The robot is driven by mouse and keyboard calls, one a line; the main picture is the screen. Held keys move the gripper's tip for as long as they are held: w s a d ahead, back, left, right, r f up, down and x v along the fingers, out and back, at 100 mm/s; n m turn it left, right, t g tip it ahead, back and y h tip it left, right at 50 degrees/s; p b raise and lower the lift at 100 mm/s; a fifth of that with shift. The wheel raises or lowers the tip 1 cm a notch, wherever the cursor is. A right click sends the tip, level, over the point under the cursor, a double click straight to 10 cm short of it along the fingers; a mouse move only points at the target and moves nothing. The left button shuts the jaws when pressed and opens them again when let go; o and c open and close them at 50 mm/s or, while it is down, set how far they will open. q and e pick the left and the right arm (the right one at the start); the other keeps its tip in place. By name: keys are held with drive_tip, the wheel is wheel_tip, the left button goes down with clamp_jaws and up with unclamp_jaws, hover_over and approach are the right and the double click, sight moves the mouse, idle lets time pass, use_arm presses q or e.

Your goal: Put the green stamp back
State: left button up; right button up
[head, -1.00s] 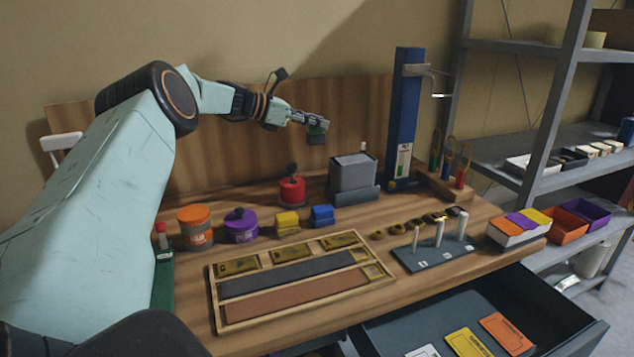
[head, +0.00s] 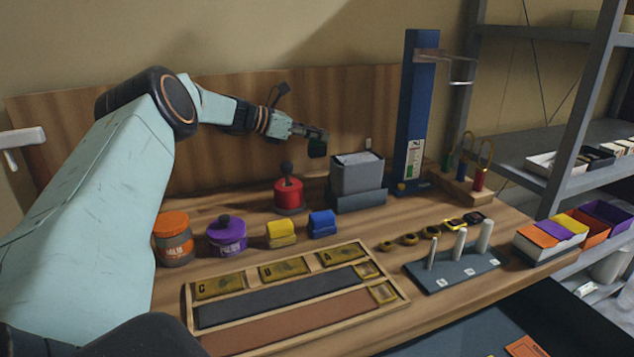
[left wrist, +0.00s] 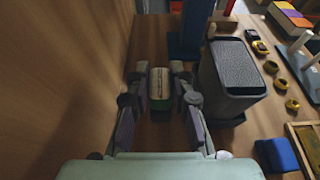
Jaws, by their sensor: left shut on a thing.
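My left gripper (head: 313,138) is shut on the green stamp (head: 318,148), a small dark green block held in the air above the back of the bench. In the left wrist view the gripper (left wrist: 158,80) has its fingers on either side of the stamp (left wrist: 159,92), which shows green and pale bands. A yellow block (head: 281,234) and a blue block (head: 322,223) of stamp-like size stand side by side on the bench, below the gripper in the head view. My right gripper is not in view.
A grey box (head: 357,176) stands just right of the gripper; a blue column (head: 413,110) is beyond it. A red knobbed item (head: 288,194), purple jar (head: 227,236) and orange jar (head: 174,239) line the bench. A wooden tray (head: 191,306) and a peg stand (head: 455,273) lie in front.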

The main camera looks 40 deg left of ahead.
sight(312, 153)
use_arm(q)
drive_tip(key=f, duration=0.3)
drive_tip(key=f+b, duration=0.1)
drive_tip(key=f, duration=0.1)
drive_tip(key=shift+s+a+f, duration=0.15)
drive_tip(key=shift+s+a, duration=0.25)
drive_tip(key=shift+w+d+f+b, duration=0.1)
drive_tip(key=shift+d+f+b, duration=0.15)
drive_tip(key=shift+f, duration=0.35)
drive_tip(key=shift+d+f+b, duration=0.15)
drive_tip(key=shift+d+f, duration=0.1)
drive_tip(key=shift+f, duration=0.7)
drive_tip(key=shift+a+f, duration=0.2)
drive_tip(key=shift+a, duration=0.15)
drive_tip(key=o, duration=0.5)
drive_tip(key=shift+a+f, duration=0.1)
drive_tip(key=shift+f, duration=0.05)
drive_tip(key=shift+c, duration=0.2)
drive_tip(key=shift+o, duration=0.8)
drive_tip(key=shift+w, duration=0.1)
drive_tip(key=o, duration=0.3)
drive_tip(key=shift+d+r, duration=0.25)
drive_tip(key=shift+d, duration=0.1)
drive_tip(key=shift+s+a+f, duration=0.15)
drive_tip(key=shift+s+a, duration=0.05)
drive_tip(key=shift+a, duration=0.1)
drive_tip(key=shift+s+a+r, duration=0.15)
drive_tip(key=shift+s+r, duration=0.1)
drive_tip(key=p+v, duration=0.4)
drive_tip(key=v, duration=0.7)
